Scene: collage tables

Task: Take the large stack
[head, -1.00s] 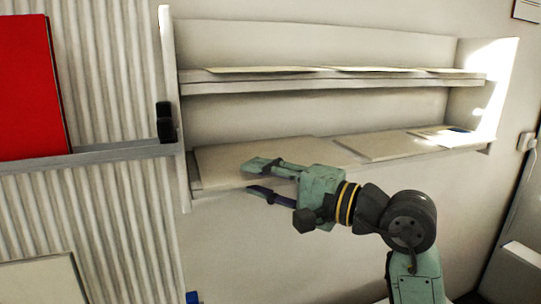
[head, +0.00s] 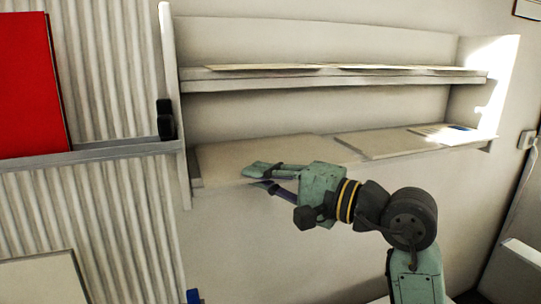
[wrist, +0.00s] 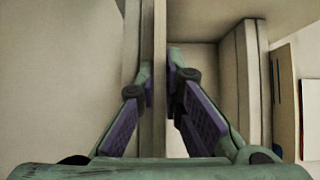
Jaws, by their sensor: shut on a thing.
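The large stack (head: 245,153) is a wide, flat, pale beige pile on the left part of the lower shelf (head: 470,147). My gripper (head: 256,177) is at its front edge, one finger above and one below. In the wrist view my gripper (wrist: 162,72) has a pale upright slab edge (wrist: 159,105) between its purple-padded fingers. It is shut on the stack's front edge; whether the shelf's edge is also between the fingers I cannot tell. The stack's far side and underside are hidden.
A second flat pale stack (head: 375,143) lies to the right on the lower shelf, with a printed sheet (head: 443,132) beyond it. Thin sheets (head: 260,68) lie on the upper shelf (head: 330,80), close above. A red panel (head: 30,85) stands at left.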

